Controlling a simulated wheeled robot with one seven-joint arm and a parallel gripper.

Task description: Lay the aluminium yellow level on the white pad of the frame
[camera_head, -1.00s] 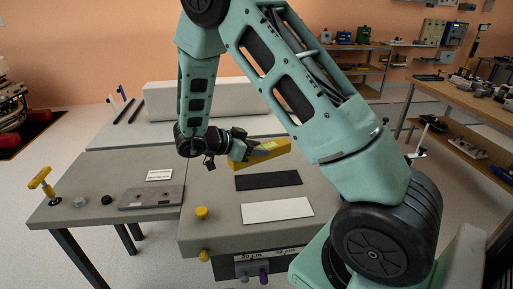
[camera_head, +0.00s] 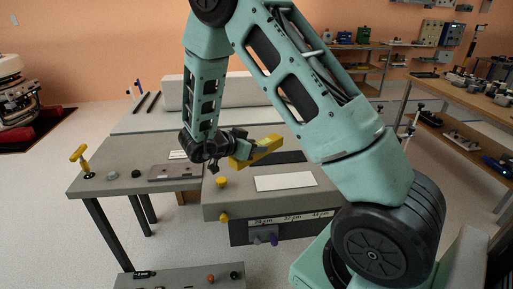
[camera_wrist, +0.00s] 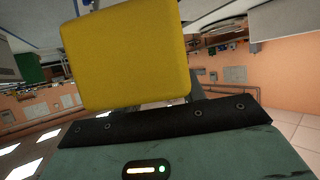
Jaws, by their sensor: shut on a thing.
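The yellow level (camera_head: 262,149) is held by my gripper (camera_head: 241,151) above the grey frame (camera_head: 215,207). In the wrist view the level (camera_wrist: 130,55) fills the upper middle as a yellow block, close to the camera. My gripper is shut on it; the fingertips are partly hidden. The white pad (camera_head: 285,182) lies flat and bare on the frame top, below and to the right of the level. A black pad (camera_head: 290,156) lies behind the white pad, partly hidden by the level and my arm.
A yellow knob (camera_head: 222,182) stands on the frame left of the white pad. A grey-brown plate (camera_head: 175,172), small round parts and a yellow T-handle (camera_head: 80,160) are on the left side. A long grey block (camera_head: 225,92) lies behind. A workbench (camera_head: 470,105) stands at right.

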